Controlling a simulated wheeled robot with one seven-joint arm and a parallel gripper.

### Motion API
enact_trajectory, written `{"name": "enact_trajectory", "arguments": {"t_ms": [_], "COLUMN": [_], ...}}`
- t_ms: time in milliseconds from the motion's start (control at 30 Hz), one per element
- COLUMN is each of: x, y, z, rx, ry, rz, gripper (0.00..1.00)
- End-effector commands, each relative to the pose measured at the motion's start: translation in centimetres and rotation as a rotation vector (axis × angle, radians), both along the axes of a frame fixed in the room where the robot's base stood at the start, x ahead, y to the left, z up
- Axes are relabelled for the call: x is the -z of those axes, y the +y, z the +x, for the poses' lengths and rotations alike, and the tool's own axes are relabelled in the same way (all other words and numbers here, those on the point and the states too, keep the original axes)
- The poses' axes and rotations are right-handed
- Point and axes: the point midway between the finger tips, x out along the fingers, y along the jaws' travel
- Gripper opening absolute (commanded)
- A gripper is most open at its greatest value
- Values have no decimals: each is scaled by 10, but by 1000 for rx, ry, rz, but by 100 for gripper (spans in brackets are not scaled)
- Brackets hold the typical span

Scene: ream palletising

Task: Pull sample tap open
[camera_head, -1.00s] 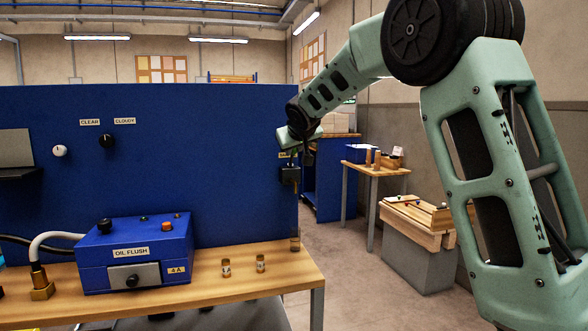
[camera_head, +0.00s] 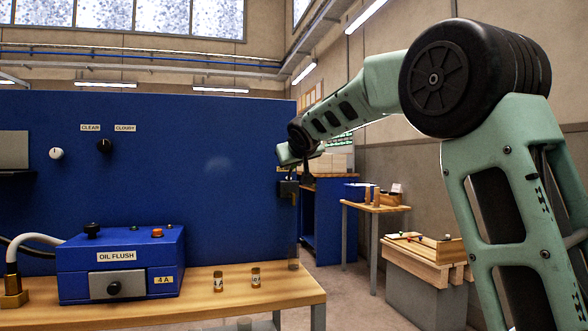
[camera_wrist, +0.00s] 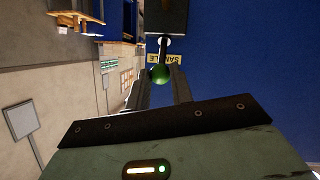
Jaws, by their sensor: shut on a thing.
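The sample tap (camera_head: 289,188) is a dark block on the right end of the blue panel. In the wrist view the tap body (camera_wrist: 165,15) is at the top, with a thin lever ending in a green ball knob (camera_wrist: 159,73). My gripper (camera_wrist: 160,78) has its two fingers on either side of the knob and is shut on it. In the head view my gripper (camera_head: 302,172) is at the tap, small and partly hidden by my wrist. A yellow SAMPLE label (camera_wrist: 164,58) lies beside the lever. The lever's exact angle is hard to tell.
A glass vessel (camera_head: 293,257) stands below the tap at the right end of the wooden bench (camera_head: 235,305). Two small labelled bottles (camera_head: 217,282) (camera_head: 255,277) stand nearby. The blue OIL FLUSH box (camera_head: 120,265) is to their left. Floor is free right of the bench.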

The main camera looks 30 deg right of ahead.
Motion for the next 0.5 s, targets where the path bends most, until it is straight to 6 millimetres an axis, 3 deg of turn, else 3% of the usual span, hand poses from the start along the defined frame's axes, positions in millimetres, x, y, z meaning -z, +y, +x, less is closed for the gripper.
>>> {"name": "enact_trajectory", "arguments": {"t_ms": [333, 367, 400, 433, 500], "x": [-1, -1, -1, -1, 0], "y": [1, 1, 1, 1, 1], "z": [0, 0, 0, 0, 0], "rx": [-1, -1, -1, -1, -1], "ry": [-2, -1, -1, -1, -1], "rz": [0, 0, 0, 0, 0], "gripper": [0, 28, 39, 45, 45]}}
